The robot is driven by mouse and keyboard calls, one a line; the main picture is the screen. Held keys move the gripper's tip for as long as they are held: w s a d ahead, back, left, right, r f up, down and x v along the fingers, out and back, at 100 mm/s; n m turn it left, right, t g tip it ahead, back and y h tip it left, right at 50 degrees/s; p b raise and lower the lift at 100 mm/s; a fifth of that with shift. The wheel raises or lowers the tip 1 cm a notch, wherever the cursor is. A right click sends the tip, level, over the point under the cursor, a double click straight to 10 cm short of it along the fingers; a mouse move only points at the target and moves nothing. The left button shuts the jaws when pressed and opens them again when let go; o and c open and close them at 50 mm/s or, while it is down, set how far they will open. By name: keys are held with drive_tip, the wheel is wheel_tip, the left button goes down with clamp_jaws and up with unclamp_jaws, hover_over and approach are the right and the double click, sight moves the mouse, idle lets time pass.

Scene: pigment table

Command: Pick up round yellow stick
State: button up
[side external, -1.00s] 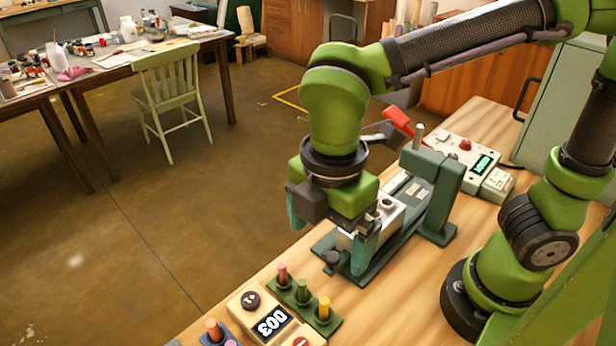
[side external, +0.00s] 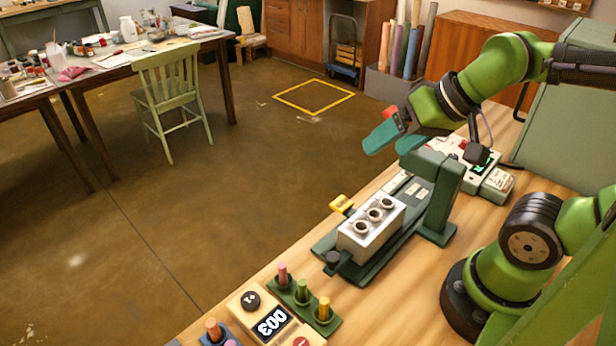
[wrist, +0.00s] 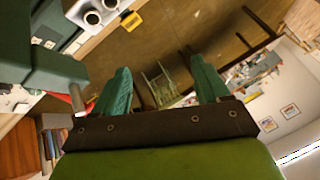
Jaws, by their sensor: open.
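A round yellow stick (side external: 324,309) stands upright in the right end of a small green rack (side external: 312,325) at the table's front. My gripper (side external: 371,146) is raised at the right of centre, by the top of the green press, far above and behind the rack. Its teal fingers are tilted toward the left. In the wrist view my gripper (wrist: 160,72) has its two fingers spread with nothing between them. The yellow stick is not visible in the wrist view.
A silver block with three holes (side external: 365,240) sits on the base of the green press (side external: 440,190). A yellow tab (side external: 341,204) is behind it. A counter box (side external: 263,315) is left of the rack. A control box (side external: 475,165) stands behind the press. Bare tabletop lies right of the rack.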

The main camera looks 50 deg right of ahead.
drive_tip(key=c, duration=0.4)
drive_tip(key=shift+c, duration=0.2)
drive_tip(key=n+g+h, duration=0.2)
drive_tip(key=n+g, duration=0.5)
drive_tip(key=n, duration=0.2)
approach(325, 301)
wheel_tip(325, 301, down, 11)
drive_tip(key=shift+w+r, duration=0.1)
drive_tip(key=shift+w, duration=0.05)
